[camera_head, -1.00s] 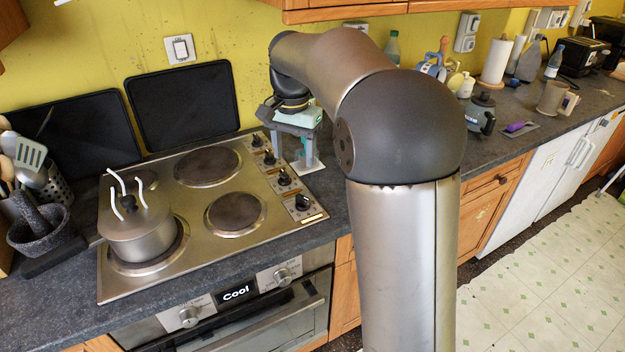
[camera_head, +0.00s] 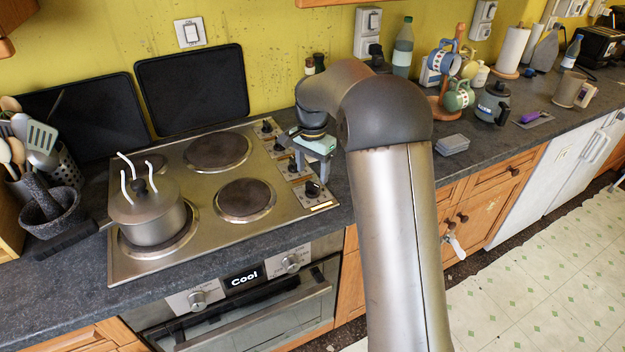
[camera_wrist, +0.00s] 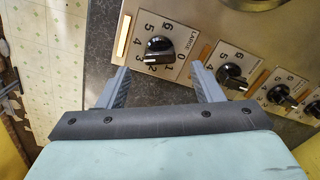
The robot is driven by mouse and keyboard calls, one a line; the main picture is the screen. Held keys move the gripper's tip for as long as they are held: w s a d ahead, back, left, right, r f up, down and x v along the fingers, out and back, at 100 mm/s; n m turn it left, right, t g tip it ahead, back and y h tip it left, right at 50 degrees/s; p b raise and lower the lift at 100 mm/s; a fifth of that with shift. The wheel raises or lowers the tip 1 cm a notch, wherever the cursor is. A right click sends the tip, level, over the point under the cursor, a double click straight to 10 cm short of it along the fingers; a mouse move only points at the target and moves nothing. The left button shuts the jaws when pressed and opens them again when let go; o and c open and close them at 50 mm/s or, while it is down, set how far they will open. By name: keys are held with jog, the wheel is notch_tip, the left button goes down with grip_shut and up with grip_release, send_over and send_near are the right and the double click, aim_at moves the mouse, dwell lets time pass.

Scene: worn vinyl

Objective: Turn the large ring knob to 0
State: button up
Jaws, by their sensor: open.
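The large ring knob (camera_wrist: 158,48) is black on a pale plate numbered 0 to 6 and marked LARGE. Its white mark appears to point toward 3, at lower left in the wrist view. In the head view the frontmost hob knob (camera_head: 313,189) is visible, apparently this one. My gripper (camera_wrist: 160,70) is open and empty. Its two fingers are spread to either side of the large knob's plate in the wrist view, with the knob just beyond the tips. In the head view my gripper (camera_head: 310,158) is over the hob's right edge, its tips partly hidden.
More knobs, the nearest one (camera_wrist: 231,75), continue in a row to the right in the wrist view. A lidded pot (camera_head: 147,212) stands on the hob's front left ring. A mug tree (camera_head: 453,75) and a grey kettle (camera_head: 492,103) stand on the counter to the right.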

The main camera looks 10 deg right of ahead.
aim_at(312, 183)
jog(key=shift+f, duration=2.25)
jog(key=shift+c, duration=0.3)
jog(key=c, duration=0.9)
jog(key=shift+c, duration=0.2)
